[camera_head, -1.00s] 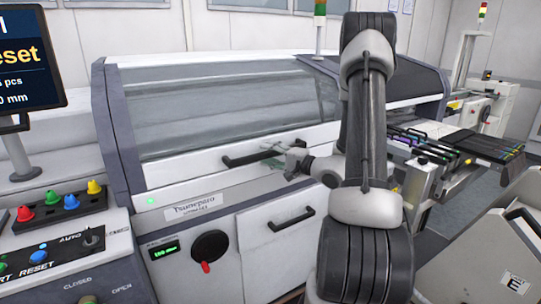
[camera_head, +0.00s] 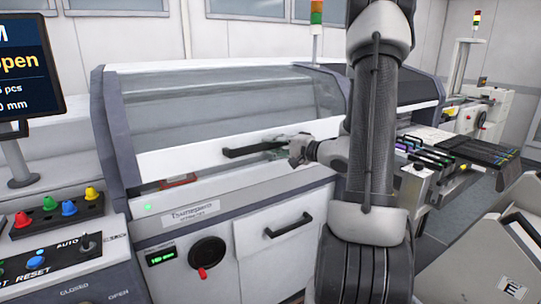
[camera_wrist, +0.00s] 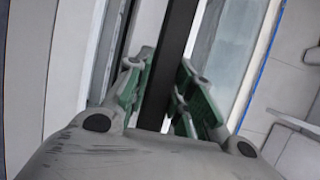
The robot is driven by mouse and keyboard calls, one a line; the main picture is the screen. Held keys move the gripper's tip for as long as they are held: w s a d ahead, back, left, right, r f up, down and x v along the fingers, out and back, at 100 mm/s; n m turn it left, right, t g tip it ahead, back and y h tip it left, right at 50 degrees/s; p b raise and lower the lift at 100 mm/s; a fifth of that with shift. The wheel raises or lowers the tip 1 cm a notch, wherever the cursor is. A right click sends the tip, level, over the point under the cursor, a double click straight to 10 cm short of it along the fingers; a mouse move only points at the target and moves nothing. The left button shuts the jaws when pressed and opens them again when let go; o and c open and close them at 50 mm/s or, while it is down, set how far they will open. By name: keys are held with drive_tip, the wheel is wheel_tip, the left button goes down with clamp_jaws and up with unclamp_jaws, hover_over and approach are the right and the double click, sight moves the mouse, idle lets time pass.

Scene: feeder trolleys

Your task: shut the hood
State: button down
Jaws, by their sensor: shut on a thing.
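The hood (camera_head: 150,165) is the grey-framed cover of the white machine, with a clear window and a white front band. It stands slightly raised, with a narrow dark gap under its front edge. Its black handle (camera_head: 243,152) runs along the front band. My gripper (camera_head: 281,149) is shut on the right part of this handle. In the wrist view the green-padded fingers (camera_wrist: 162,88) lie on both sides of the black handle bar (camera_wrist: 178,35).
The screen (camera_head: 25,70) at the left reads "open". A control panel (camera_head: 70,255) with coloured buttons stands below it. A lower door (camera_head: 275,245) with its own black handle is under the hood. Feeders (camera_head: 450,150) stick out at the right. A red item (camera_head: 178,180) shows in the gap.

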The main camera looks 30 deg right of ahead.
drive_tip(key=shift+s+r, duration=0.1)
drive_tip(key=shift+r, duration=0.1)
drive_tip(key=c, duration=1.2)
unclamp_jaws()
drive_tip(key=shift+c, duration=0.2)
drive_tip(key=v, duration=1.2)
